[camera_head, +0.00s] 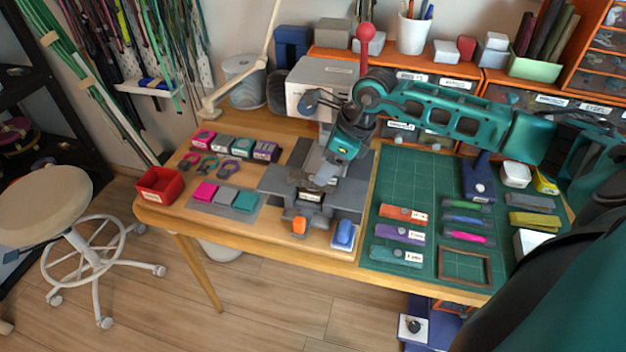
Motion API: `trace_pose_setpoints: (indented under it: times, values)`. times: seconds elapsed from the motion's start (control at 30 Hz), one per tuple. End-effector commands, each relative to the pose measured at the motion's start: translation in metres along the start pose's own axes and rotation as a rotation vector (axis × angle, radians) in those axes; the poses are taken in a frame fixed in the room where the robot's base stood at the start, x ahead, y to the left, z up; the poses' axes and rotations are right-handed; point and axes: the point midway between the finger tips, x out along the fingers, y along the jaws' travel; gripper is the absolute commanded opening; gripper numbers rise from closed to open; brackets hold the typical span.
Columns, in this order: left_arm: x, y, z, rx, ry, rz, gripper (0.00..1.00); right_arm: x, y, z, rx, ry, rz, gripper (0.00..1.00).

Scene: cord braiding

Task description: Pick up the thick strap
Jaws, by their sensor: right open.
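Three labelled flat pieces lie in a column on the green cutting mat (408,175): an orange one (394,212), a purple one (390,232) and a teal one (386,253). Their labels are too small to read, so I cannot tell which piece, if any, is the thick strap. My right gripper (326,179) is open and points down over the grey press-like fixture (275,182), left of the mat. It is apart from the labelled pieces. Its fingertips are small and hard to separate from the fixture. My left gripper is not in view.
A red bin (160,184) stands at the table's left end. Coloured pieces lie on the left board. Green, blue and pink bundles (465,220) lie right of the labelled pieces, above a brown frame (490,268). The mat's upper left part is clear.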

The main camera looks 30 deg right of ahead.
Motion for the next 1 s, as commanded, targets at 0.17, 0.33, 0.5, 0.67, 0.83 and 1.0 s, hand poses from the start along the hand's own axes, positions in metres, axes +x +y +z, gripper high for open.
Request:
trace_pose_setpoints:
  times: [0.17,0.33,0.5,0.67,0.83,1.0]
  values:
    - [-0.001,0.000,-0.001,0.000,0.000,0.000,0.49,0.027,0.004,0.002,0.003,-0.001,0.003,0.57]
    - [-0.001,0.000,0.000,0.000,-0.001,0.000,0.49,0.037,0.003,0.002,0.001,-0.001,0.000,0.57]
    - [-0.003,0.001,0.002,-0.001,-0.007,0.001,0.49,0.037,0.003,0.002,0.001,-0.001,0.000,0.57]
    - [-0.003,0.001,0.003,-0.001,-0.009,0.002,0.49,0.037,0.003,0.002,0.001,-0.001,0.000,0.43]
    - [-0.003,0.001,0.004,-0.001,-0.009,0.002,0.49,0.036,0.003,0.002,0.001,-0.001,0.000,0.27]
    - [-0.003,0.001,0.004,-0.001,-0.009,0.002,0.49,0.036,0.003,0.002,0.001,-0.001,0.000,0.11]
